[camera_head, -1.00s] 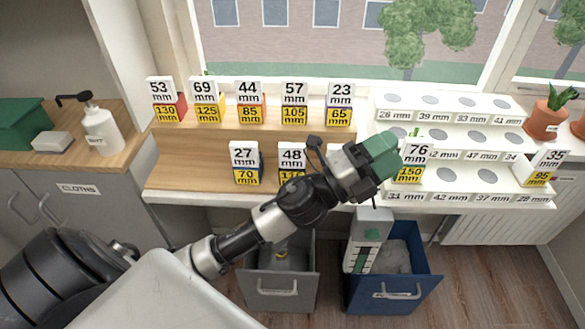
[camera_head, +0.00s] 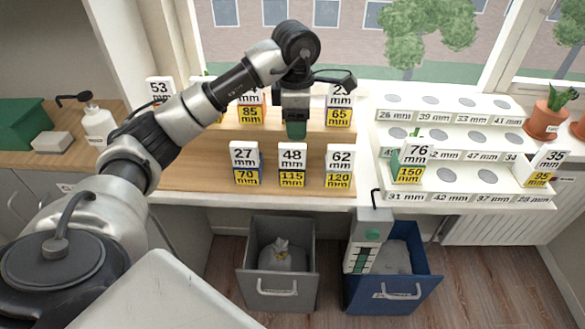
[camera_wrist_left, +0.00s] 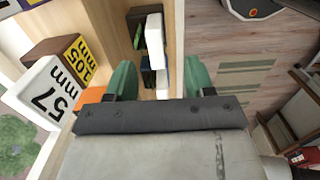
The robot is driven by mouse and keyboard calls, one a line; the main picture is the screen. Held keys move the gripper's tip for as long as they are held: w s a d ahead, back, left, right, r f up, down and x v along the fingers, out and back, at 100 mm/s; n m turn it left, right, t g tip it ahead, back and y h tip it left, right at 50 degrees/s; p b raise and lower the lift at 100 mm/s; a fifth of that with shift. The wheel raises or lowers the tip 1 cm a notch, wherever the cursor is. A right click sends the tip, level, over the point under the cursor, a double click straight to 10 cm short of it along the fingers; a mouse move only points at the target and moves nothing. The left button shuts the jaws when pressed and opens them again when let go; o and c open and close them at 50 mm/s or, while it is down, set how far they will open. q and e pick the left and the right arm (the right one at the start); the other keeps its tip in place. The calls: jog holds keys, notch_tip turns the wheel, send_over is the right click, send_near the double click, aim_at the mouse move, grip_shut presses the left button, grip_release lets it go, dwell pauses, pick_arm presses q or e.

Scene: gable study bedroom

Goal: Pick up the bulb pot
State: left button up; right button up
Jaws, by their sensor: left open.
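Several pots stand behind number cards on the wooden step shelf (camera_head: 180,172); I cannot tell which one is the bulb pot. My left gripper (camera_head: 296,132) points down in front of the upper step, above the card reading 48 mm, 115 mm (camera_head: 292,165). It hides the card reading 57 mm, which shows in the left wrist view (camera_wrist_left: 50,92) beside an orange pot edge (camera_wrist_left: 92,95). The green fingers (camera_wrist_left: 160,82) are apart with nothing gripped; cards and dark and blue edges lie below, between them. My right gripper is out of view.
A white stepped rack (camera_head: 450,178) with round holes is at right; a pot with a green sprout stands behind its 76 mm card (camera_head: 415,152). A grey bin (camera_head: 278,290) and a blue bin (camera_head: 395,293) stand below. A terracotta pot (camera_head: 545,120) sits far right.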

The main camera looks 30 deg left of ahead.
aim_at(292, 155)
pick_arm(q)
jog(key=shift+a+f, duration=0.1)
jog(key=shift+a, duration=0.3)
notch_tip(292, 155, down, 5)
jog(key=shift+f+p, duration=0.1)
jog(key=shift+p, duration=0.3)
jog(key=f, duration=0.1)
jog(key=f+p, duration=0.1)
jog(key=f, duration=0.2)
jog(key=shift+a+f, duration=0.15)
jog(key=shift+a, duration=0.1)
jog(key=shift+f, duration=0.4)
grip_shut()
jog(key=shift+r, duration=0.1)
